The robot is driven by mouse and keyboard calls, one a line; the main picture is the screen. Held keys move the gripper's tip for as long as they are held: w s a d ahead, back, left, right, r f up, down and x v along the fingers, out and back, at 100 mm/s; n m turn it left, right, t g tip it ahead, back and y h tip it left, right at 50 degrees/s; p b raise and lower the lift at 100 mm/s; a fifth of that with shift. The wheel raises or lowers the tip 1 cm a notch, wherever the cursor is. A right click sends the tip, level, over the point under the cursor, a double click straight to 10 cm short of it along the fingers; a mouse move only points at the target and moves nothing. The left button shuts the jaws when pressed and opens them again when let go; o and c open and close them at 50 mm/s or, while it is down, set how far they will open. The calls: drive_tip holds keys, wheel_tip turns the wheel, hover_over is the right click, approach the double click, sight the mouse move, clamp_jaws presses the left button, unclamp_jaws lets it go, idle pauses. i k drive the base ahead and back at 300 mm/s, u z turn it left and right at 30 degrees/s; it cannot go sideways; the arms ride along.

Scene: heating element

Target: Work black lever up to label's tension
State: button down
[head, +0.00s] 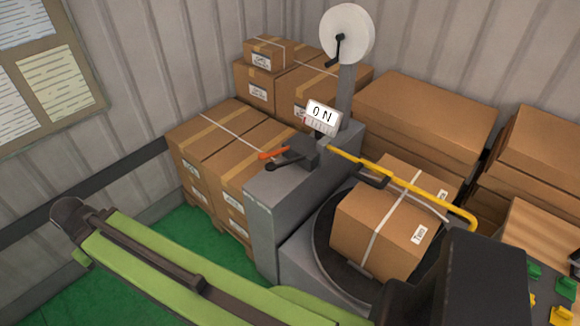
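The black lever (284,163) sticks out to the left from the head of a grey strapping machine (262,228), just below an orange lever (272,154). A small display (321,112) above it reads 0 N. A carton (385,224) sits on the machine's round dark turntable (324,262), with a pale strap around it. My green arm crosses the foreground, with a black block of mine at lower right. My gripper's fingers do not show.
A yellow bar (408,186) reaches over the carton from the machine. A white reel (347,34) with a black crank stands above. Stacked cartons (215,150) fill the left and back. Green floor (150,235) is open at left. Small green and yellow pieces lie at lower right.

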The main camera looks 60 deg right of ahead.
sight(269, 167)
drive_tip(key=k, duration=0.85)
drive_tip(key=u, duration=0.4)
drive_tip(key=i, duration=1.45)
drive_tip(key=z, duration=0.5)
drive_tip(key=i, duration=0.6)
drive_tip(key=z, duration=0.5)
